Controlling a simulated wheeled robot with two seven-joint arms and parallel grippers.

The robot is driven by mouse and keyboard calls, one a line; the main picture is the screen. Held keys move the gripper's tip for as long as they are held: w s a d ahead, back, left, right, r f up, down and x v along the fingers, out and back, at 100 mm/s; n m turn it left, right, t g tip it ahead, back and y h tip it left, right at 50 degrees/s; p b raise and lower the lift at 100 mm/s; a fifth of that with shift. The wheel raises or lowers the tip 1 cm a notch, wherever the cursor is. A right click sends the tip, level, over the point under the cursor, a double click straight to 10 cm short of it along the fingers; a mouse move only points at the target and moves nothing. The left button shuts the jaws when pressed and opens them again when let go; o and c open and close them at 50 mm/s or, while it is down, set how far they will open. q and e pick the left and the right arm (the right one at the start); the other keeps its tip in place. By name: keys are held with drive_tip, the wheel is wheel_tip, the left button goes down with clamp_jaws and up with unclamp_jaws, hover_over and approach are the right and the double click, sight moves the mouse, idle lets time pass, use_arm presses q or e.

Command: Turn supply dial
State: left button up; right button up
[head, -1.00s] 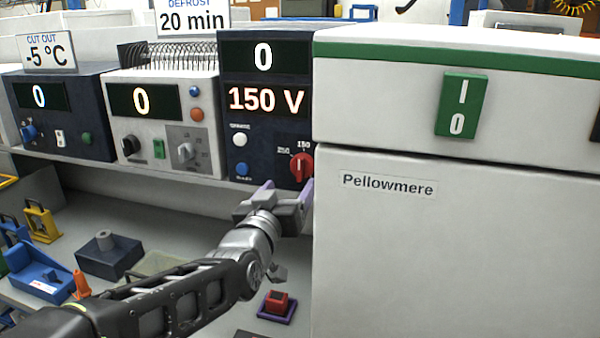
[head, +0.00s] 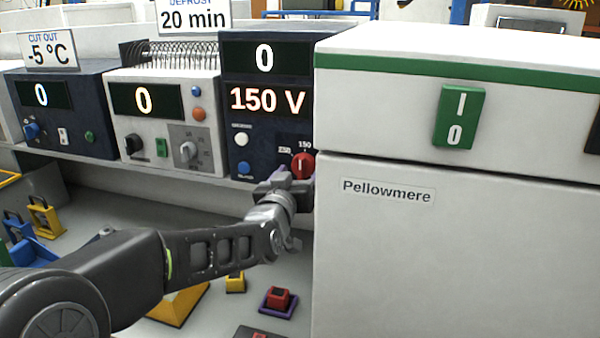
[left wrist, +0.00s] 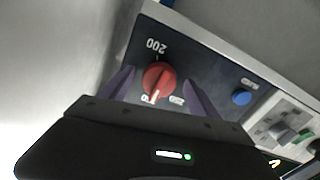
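The red supply dial (head: 302,164) is on the lower right of the dark blue supply unit (head: 232,120), whose display reads 0 above 150 V. In the left wrist view the dial (left wrist: 158,80) shows a white pointer line and a 200 mark above it in the picture. My left gripper (head: 290,178) is just in front of and below the dial. In the left wrist view its two purple fingers (left wrist: 160,92) are spread, one on each side of the dial, with gaps visible. Contact is not visible. My right gripper is not in view.
A white Pellowmere cabinet (head: 450,240) with a green switch (head: 460,116) stands close to the right of the dial. A white button (head: 241,139) and a blue button (head: 243,168) are left of the dial. Other units stand further left, with small blocks on the surface below.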

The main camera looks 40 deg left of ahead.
use_arm(q)
drive_tip(key=c, duration=1.3)
drive_tip(key=shift+f+b, duration=0.15)
drive_tip(key=shift+b, duration=0.3)
drive_tip(key=m+b, duration=0.3)
drive_tip(key=shift+a+f, duration=0.1)
drive_tip(key=shift+f, duration=0.05)
drive_tip(key=shift+m+b, duration=0.4)
drive_tip(key=shift+m, duration=0.4)
drive_tip(key=shift+r+m, duration=0.25)
drive_tip(key=shift+m, duration=0.25)
drive_tip(key=o, duration=1.3)
drive_tip(key=shift+o, duration=0.2)
